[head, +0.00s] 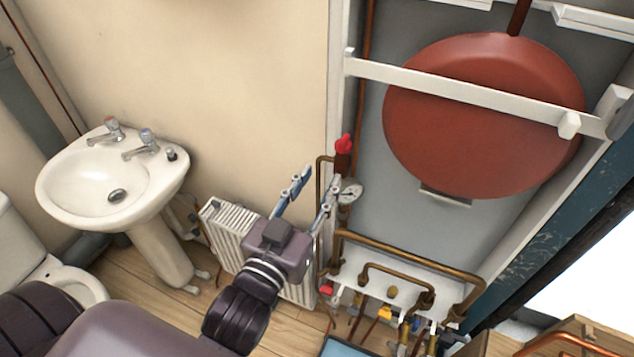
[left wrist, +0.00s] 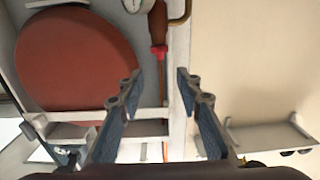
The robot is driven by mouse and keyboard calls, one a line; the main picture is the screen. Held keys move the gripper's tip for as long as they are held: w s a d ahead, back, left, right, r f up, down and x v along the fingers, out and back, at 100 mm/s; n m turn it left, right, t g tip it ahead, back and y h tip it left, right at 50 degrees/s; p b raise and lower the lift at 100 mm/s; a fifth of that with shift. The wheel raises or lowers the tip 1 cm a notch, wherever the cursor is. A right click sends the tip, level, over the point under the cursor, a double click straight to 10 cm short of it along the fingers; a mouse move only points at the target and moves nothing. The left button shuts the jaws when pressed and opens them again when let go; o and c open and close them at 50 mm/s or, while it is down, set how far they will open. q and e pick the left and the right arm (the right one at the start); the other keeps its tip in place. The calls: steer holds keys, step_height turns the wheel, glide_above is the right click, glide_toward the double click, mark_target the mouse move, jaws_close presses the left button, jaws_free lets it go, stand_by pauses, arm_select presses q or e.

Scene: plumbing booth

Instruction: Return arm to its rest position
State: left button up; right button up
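My left gripper (head: 308,187) is in front of the wall between the radiator and the boiler cupboard, with its arm coming in from the lower left. Its two fingers are spread apart and nothing is between them. In the left wrist view the open fingers (left wrist: 157,85) point toward the cupboard's edge post, with the pressure gauge and a red-handled part ahead of them. In the head view the gauge (head: 350,193) is close beside the right finger; I cannot tell whether they touch. The red valve handle (head: 344,144) is just above. My right gripper is not in view.
A white radiator (head: 232,229) stands behind and below the gripper. A washbasin (head: 72,184) and toilet (head: 74,285) are on the left. A round red vessel (head: 480,115) hangs behind a white rail (head: 455,87). Copper pipes (head: 410,252) run low at right. The bare wall above the radiator is clear.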

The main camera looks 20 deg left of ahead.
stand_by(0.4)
arm_select(q)
steer(key=s+d+f+m+g+b, duration=0.1)
steer(key=f+g, duration=0.2)
steer(key=f, duration=1.2)
steer(key=s+d+f+g+h+b, duration=0.1)
steer(key=s+f+g, duration=0.1)
steer(key=f, duration=1.2)
steer(key=s+d+f+m+g+b, duration=0.1)
steer(key=f+g+b, duration=0.15)
steer(key=f, duration=1.25)
steer(key=s+a+f+g+b, duration=0.1)
steer(key=s+a+f+g, duration=0.15)
steer(key=s+f, duration=0.7)
steer(key=s+a+f+g, duration=0.1)
steer(key=s+f+g, duration=0.35)
steer(key=f, duration=0.75)
steer(key=s+a+f, duration=0.2)
steer(key=s+f, duration=0.1)
steer(key=s, duration=0.3)
steer(key=s+a+f+g+y+b, duration=0.1)
steer(key=s+a+f, duration=0.1)
steer(key=s, duration=0.5)
steer(key=s+a+f+g, duration=0.1)
steer(key=s+f, duration=0.4)
steer(key=s, duration=0.1)
steer(key=shift+s+a+b, duration=0.3)
steer(key=shift+s+a, duration=0.1)
